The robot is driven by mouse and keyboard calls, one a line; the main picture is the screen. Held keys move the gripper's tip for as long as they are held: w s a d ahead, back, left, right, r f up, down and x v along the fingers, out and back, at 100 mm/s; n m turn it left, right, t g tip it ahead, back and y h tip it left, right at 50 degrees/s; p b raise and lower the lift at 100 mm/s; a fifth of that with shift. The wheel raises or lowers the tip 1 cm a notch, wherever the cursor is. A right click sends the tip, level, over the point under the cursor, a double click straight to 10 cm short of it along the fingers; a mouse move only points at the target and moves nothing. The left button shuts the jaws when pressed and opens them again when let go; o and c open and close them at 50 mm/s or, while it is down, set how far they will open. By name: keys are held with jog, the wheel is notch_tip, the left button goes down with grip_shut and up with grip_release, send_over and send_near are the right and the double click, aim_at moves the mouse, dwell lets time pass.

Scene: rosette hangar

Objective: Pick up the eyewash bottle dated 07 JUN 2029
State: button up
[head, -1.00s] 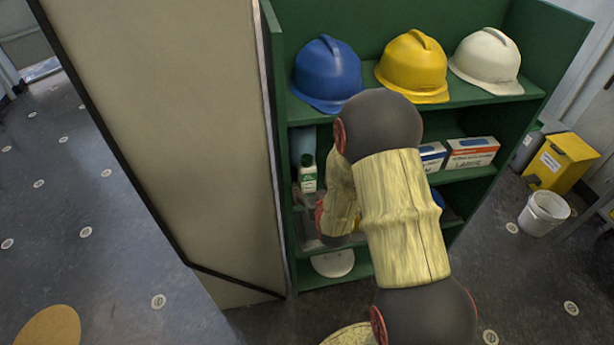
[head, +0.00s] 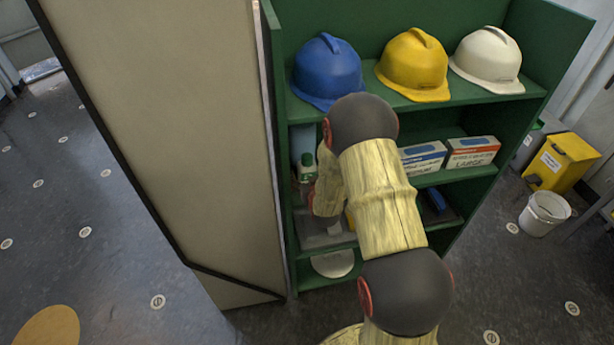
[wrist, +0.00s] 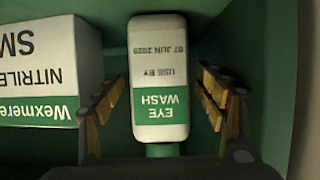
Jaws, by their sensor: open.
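The eyewash bottle (wrist: 159,85) is white with a green band, and its label reads "USE BY 07 JUN 2029" upside down in the wrist view. In the head view the bottle (head: 306,170) stands on the middle shelf at the left, partly hidden by my arm. My gripper (wrist: 158,98) is open, with one finger on each side of the bottle; gaps show between the fingers and the bottle. In the head view my arm hides the gripper.
The green shelf unit (head: 420,182) holds blue (head: 327,72), yellow (head: 413,65) and white (head: 487,60) helmets above. A nitrile glove box (wrist: 50,72) is close left of the gripper in the wrist view. A beige panel (head: 165,130) stands left of the shelves.

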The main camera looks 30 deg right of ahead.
jog(key=shift+c, duration=0.8)
jog(key=c, duration=1.5)
jog(key=shift+c, duration=0.2)
